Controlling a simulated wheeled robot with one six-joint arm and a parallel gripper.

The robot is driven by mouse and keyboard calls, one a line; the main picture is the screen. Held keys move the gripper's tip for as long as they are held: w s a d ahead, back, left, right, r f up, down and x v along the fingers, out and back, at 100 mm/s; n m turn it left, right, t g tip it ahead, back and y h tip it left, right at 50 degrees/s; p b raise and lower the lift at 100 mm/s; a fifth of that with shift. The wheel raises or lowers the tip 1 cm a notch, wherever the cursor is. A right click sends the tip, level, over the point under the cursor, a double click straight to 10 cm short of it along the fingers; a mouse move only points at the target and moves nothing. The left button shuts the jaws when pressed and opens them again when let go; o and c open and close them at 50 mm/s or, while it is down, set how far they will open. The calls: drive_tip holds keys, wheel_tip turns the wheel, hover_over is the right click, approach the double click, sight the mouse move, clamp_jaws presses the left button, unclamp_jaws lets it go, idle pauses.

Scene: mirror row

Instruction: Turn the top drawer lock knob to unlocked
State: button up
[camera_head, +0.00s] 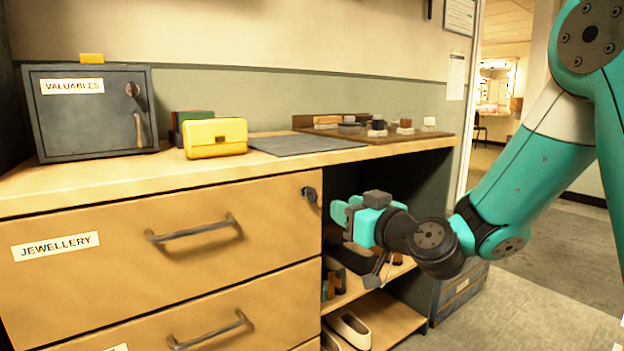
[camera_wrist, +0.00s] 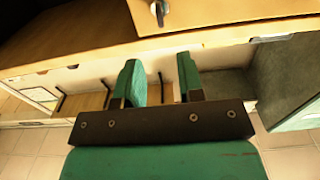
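The top drawer (camera_head: 130,262), labelled JEWELLERY, is shut in the wooden counter. Its dark lock knob (camera_head: 309,194) sits at the upper right corner of the drawer front. In the wrist view the lock knob (camera_wrist: 159,11) shows at the top edge, partly cut off; I cannot tell its setting for sure. My gripper (camera_head: 345,214) is just right of and slightly below the knob, in front of the open shelf bay, apart from it. In the wrist view my gripper (camera_wrist: 158,72) has its two green fingers spread with nothing between them.
A bar handle (camera_head: 193,229) sticks out from the top drawer; a second drawer (camera_head: 220,315) lies below. On the counter stand a grey safe (camera_head: 90,125), a yellow purse (camera_head: 215,138) and a tray (camera_head: 400,138) of small items. Open floor lies to the right.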

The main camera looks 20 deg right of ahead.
sight(316, 193)
drive_tip(key=p+x, duration=0.9)
drive_tip(key=shift+w+a+r, duration=0.15)
drive_tip(key=shift+w+r, duration=0.1)
drive_tip(key=shift+w, duration=0.05)
drive_tip(key=shift+w+a+f+p, duration=0.15)
drive_tip(key=shift+w+a+p, duration=0.05)
drive_tip(key=shift+w+p, duration=0.6)
drive_tip(key=shift+w+a+f+p, duration=0.15)
drive_tip(key=shift+w+f+p, duration=0.1)
drive_tip(key=shift+p, duration=0.05)
clamp_jaws()
